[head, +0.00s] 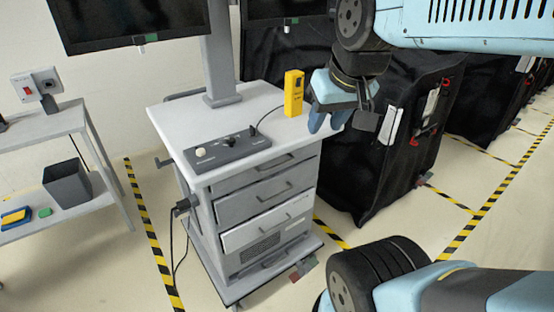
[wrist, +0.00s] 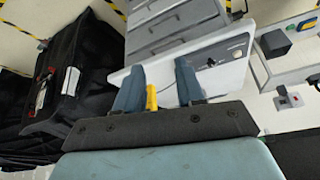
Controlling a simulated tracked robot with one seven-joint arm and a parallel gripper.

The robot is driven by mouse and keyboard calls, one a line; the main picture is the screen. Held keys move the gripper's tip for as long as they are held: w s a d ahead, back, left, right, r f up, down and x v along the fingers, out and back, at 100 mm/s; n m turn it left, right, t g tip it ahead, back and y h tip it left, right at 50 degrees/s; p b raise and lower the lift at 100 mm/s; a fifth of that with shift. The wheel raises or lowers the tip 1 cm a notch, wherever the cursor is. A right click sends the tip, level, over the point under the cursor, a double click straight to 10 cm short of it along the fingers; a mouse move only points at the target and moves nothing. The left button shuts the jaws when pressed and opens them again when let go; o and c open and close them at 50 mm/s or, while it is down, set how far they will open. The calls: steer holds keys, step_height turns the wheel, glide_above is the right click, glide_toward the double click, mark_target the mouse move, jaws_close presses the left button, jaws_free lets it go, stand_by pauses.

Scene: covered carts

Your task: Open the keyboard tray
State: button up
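A grey cart with a white top (head: 180,110) stands in the middle of the head view. Its front has several drawers with bar handles: grey upper ones (head: 265,196) and a paler, whiter front (head: 268,228) lower down. I cannot tell for sure which front is the keyboard tray; all look shut. The drawer fronts (wrist: 170,32) also show in the wrist view, at the top. My gripper (head: 328,120) is by the right edge of the cart top, above the drawers and touching no handle. In the wrist view its two fingers (wrist: 158,78) are apart, with nothing held.
A yellow handheld device (head: 293,93) stands on the cart top beside my gripper, with a grey control box (head: 228,149) further left. Black covered carts (head: 385,160) are close on the right. A side table (head: 60,122) with a bin (head: 68,183) is left.

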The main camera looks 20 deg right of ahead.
steer(key=w+d+f+m+g+y, duration=0.2)
steer(key=w+f+g+y, duration=0.55)
steer(key=w+f, duration=0.6)
steer(key=w+d+f+m+t+y, duration=0.2)
steer(key=w+d+f+t+y, duration=0.3)
steer(key=f, duration=0.3)
steer(key=w+d+f+m+t+y, duration=0.2)
steer(key=w+d+f+m+t, duration=0.15)
steer(key=d+f, duration=0.4)
steer(key=x, duration=1.4)
steer(key=shift+w+a+n+t, duration=0.15)
steer(key=shift+w+n+t, duration=0.15)
steer(key=shift+n+t, duration=0.1)
jaws_close()
